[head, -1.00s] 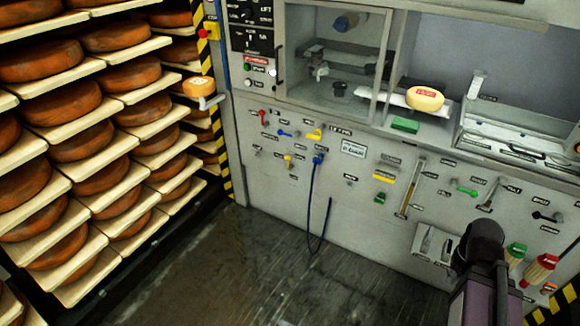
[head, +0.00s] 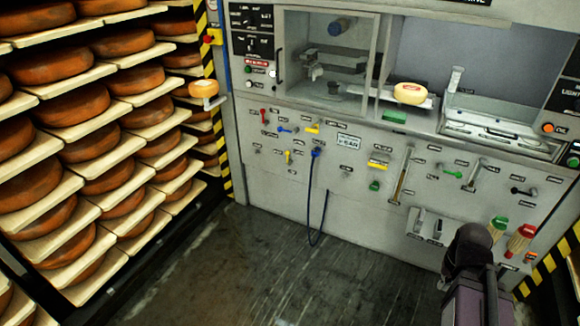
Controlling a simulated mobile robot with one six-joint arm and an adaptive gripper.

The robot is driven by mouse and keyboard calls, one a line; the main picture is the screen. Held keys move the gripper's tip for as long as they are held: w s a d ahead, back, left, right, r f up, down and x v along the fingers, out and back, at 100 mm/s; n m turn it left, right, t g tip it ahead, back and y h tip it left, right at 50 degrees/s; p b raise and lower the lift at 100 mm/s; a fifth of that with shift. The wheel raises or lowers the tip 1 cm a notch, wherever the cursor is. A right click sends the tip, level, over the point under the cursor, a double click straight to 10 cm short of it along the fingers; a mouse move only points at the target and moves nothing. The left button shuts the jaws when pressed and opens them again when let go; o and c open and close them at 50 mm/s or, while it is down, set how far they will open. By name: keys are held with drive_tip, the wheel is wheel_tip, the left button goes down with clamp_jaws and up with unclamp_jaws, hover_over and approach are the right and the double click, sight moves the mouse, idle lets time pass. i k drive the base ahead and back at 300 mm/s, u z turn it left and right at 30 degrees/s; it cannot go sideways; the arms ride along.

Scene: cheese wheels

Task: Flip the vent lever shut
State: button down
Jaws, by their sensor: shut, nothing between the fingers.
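The grey panel (head: 270,182) carries several small levers. A red lever (head: 262,114), a blue lever (head: 287,130) and a yellow lever (head: 313,128) sit at its upper left. A second yellow lever (head: 288,156) hangs lower. A green lever (head: 452,173) and a black lever (head: 522,192) sit to the right, both lying roughly sideways. The labels are too small to read, so I cannot tell which is the vent lever. My dark arm part rises at the lower right in front of the panel; my gripper does not show.
Racks of cheese wheels (head: 70,105) fill the left side. A pale cheese (head: 410,93) sits in the recess above. Red and green handled brushes (head: 519,240) hang at the right. The floor (head: 215,265) is clear.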

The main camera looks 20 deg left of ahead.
sight(289, 162)
drive_tip(key=k, duration=0.75)
drive_tip(key=u, duration=0.6)
drive_tip(key=i, duration=2.2)
drive_tip(key=z, duration=0.5)
